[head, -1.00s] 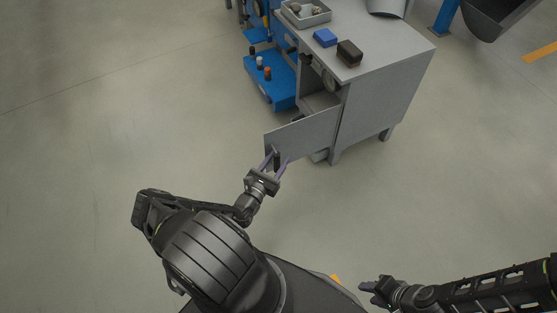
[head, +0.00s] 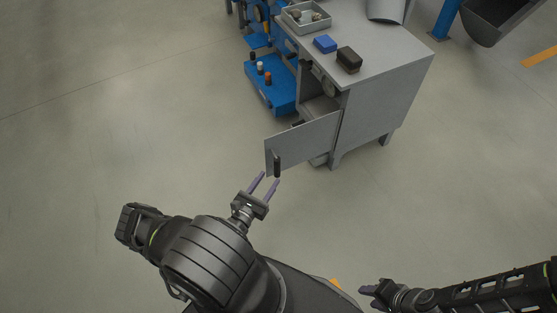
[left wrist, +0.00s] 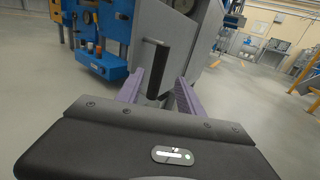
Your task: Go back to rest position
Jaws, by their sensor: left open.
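My left gripper (head: 264,187) is open and empty in the head view, a little short of the open cabinet door. The grey door (head: 308,138) stands swung out from the grey cabinet (head: 382,105), with a black handle (head: 277,165) near its outer edge. In the left wrist view the handle (left wrist: 156,68) shows upright beyond and between the purple fingers (left wrist: 158,92), apart from them. My right gripper (head: 369,289) is at the bottom right of the head view, over the floor; its fingers are too small to tell open or shut.
On the cabinet top are a blue box (head: 325,43), a dark brown block (head: 349,59) and a grey tray (head: 306,17) with small parts. A dark trough (head: 490,20) is at the top right. The floor on the left is clear.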

